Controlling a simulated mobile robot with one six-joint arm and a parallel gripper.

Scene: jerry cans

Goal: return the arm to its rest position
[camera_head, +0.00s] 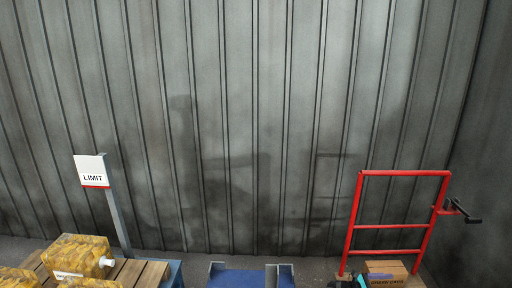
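No part of my arm or gripper can be made out in the head view, so its pose and its fingers are hidden from me. Yellow, translucent jerry cans stand at the lower left. The clearest one (78,256) lies toward the back and has a white cap on its right side. Others are cut off by the bottom edge. Dark, blurred shadows fall on the corrugated wall behind.
The cans rest on a wooden slatted platform (140,274). A LIMIT sign (92,171) stands on a post behind it. A blue surface (237,279) with grey uprights is at bottom centre. A red frame (392,226) with a crank stands right, near a cardboard box (385,272). The grey wall (260,110) closes the back.

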